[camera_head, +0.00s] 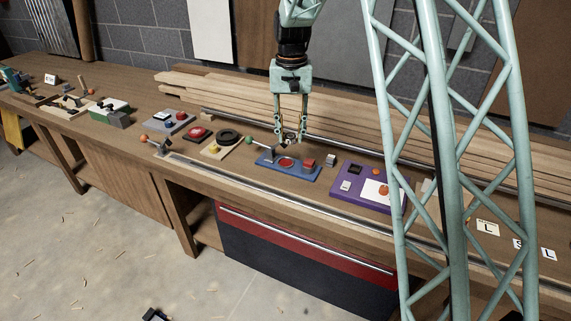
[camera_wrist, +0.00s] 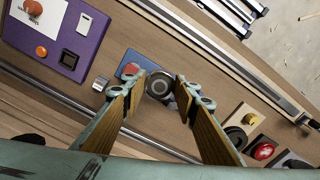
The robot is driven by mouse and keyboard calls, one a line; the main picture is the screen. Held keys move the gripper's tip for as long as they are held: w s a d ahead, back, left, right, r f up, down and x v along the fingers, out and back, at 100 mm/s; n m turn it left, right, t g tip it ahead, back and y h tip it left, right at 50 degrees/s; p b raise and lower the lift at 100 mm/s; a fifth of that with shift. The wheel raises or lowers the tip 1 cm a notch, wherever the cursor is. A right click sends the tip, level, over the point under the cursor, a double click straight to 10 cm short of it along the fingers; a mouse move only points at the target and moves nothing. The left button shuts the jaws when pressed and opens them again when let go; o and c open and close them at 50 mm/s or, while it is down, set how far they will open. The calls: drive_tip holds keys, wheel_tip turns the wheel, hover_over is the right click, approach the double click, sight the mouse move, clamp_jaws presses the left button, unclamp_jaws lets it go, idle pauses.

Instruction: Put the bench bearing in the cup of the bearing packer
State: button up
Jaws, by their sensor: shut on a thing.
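My gripper (camera_head: 290,138) hangs above the bench with its fingers pointing down, closed on a small round metal bearing (camera_head: 290,135). I cannot tell for sure which is the bearing packer. The bearing and fingers hide part of the blue board in the wrist view.
A small metal block (camera_head: 331,160) sits right of the blue board, then a purple board (camera_head: 352,182). Stacked planks (camera_head: 250,97) lie behind, a metal rail (camera_head: 270,193) runs along the front.

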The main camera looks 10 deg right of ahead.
drive_tip(key=n+p, duration=0.1)
drive_tip(key=w+r+n+p, duration=0.1)
drive_tip(key=n, duration=0.1)
drive_tip(key=shift+d, duration=0.35)
drive_tip(key=n+p, duration=0.2)
drive_tip(key=n, duration=0.1)
drive_tip(key=w+d+n+p, duration=0.1)
drive_tip(key=shift+r+n, duration=0.25)
drive_tip(key=shift+n, duration=0.15)
drive_tip(key=n+p, duration=0.1)
drive_tip(key=n, duration=0.1)
drive_tip(key=w+d+n+p, duration=0.1)
drive_tip(key=n+p, duration=0.1)
drive_tip(key=n, duration=0.1)
drive_tip(key=n+p, duration=0.2)
drive_tip(key=shift+w+d+r+n, duration=0.3)
drive_tip(key=shift+w+r, duration=0.05)
drive_tip(key=shift+f, duration=0.1)
wheel_tip(320, 180, down, 14)
drive_tip(key=shift+r+p, duration=0.15)
drive_tip(key=shift+p, duration=0.2)
